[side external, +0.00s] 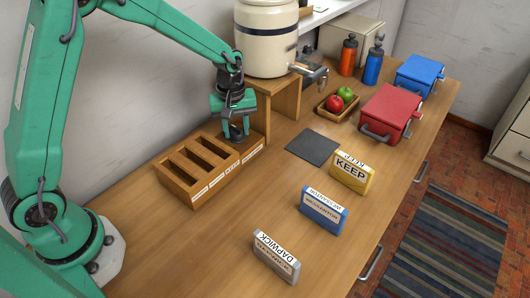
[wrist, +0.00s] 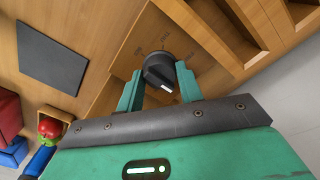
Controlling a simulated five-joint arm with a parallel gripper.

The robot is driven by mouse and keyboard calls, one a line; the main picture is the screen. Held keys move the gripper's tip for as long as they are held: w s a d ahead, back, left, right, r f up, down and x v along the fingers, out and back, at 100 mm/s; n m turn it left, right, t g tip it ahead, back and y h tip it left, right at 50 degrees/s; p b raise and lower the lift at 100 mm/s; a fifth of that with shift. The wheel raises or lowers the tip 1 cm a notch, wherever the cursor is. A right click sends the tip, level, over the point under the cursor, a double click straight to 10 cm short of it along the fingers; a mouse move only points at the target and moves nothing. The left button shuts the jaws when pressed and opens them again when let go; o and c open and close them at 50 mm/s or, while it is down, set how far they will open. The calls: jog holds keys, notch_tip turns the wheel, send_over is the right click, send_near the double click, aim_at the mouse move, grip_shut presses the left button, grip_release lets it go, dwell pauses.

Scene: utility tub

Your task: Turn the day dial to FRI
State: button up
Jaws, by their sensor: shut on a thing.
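The day dial (wrist: 158,68) is a black round knob with a white pointer mark, set on a wooden plate in the wrist view. Its white mark faces down towards my gripper's palm. Small day labels stand around it, too blurred to read surely. My gripper (wrist: 158,88) is shut on the dial, with one green finger on each side of it. In the side external view my gripper (side external: 236,127) points down over the dial (side external: 236,133), which it partly hides, at the right end of the wooden slotted box.
The slotted wooden box (side external: 186,183) stands left of the dial, and a cream dispenser (side external: 266,52) on a wooden stand is behind it. A dark mat (side external: 313,147), several labelled boxes and a fruit tray (side external: 330,112) lie to the right. The front left counter is clear.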

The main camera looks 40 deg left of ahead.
jog(key=shift+m, duration=0.3)
jog(key=m, duration=0.4)
jog(key=shift+a, duration=0.1)
jog(key=m, duration=0.5)
jog(key=shift+a, duration=0.1)
jog(key=m, duration=0.4)
jog(key=shift+g, duration=0.3)
jog(key=shift+m, duration=2.5)
jog(key=o, duration=1)
